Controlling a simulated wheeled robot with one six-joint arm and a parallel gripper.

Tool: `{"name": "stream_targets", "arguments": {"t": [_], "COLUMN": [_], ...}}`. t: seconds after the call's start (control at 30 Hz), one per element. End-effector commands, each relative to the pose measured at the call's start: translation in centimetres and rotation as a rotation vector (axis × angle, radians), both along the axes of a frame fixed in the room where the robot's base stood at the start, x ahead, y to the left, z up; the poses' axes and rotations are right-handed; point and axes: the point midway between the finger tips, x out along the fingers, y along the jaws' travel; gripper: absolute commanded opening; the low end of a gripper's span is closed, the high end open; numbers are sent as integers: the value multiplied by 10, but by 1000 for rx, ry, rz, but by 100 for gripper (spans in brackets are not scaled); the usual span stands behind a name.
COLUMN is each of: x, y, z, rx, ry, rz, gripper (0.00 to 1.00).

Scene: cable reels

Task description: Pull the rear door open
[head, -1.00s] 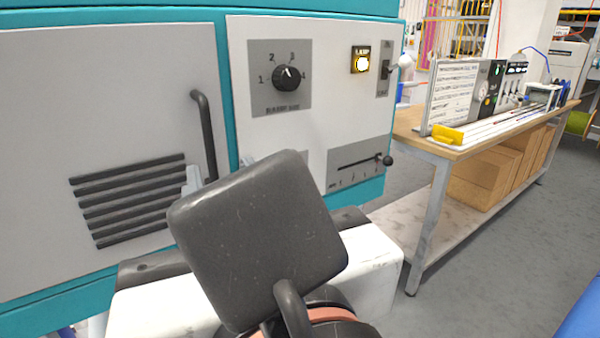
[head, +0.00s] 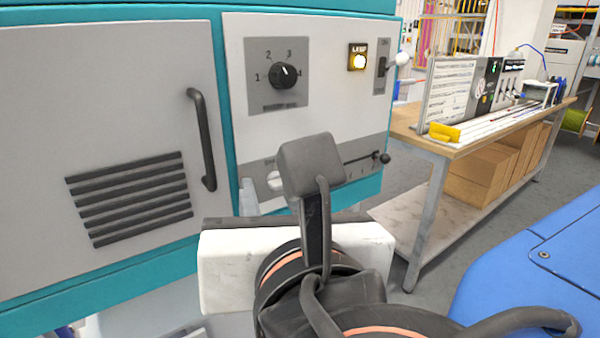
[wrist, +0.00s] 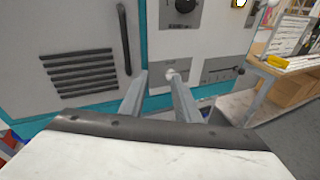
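The door (head: 110,100) is a light grey panel with dark vent slats on the left of a teal cabinet. It looks closed and flush with the frame. Its dark vertical bar handle (head: 203,140) is near the door's right edge. In the wrist view the handle (wrist: 124,38) stands up and left of my gripper (wrist: 158,78). The two grey fingers are apart with nothing between them, in front of the control panel's lower part. In the head view one finger shows right of the handle; the other is hidden behind my wrist.
The control panel (head: 340,110) right of the door has a rotary knob (head: 285,75), a lit yellow lamp (head: 358,60), a toggle switch and a slider (head: 383,158). A workbench (head: 440,150) with equipment and boxes stands to the right. Grey floor shows between cabinet and bench.

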Motion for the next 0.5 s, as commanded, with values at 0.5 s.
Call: {"name": "stream_targets", "arguments": {"t": [0.5], "x": [44], "y": [-39], "z": [-40], "rx": [96], "ry": [150], "rz": [-162], "gripper": [29]}}
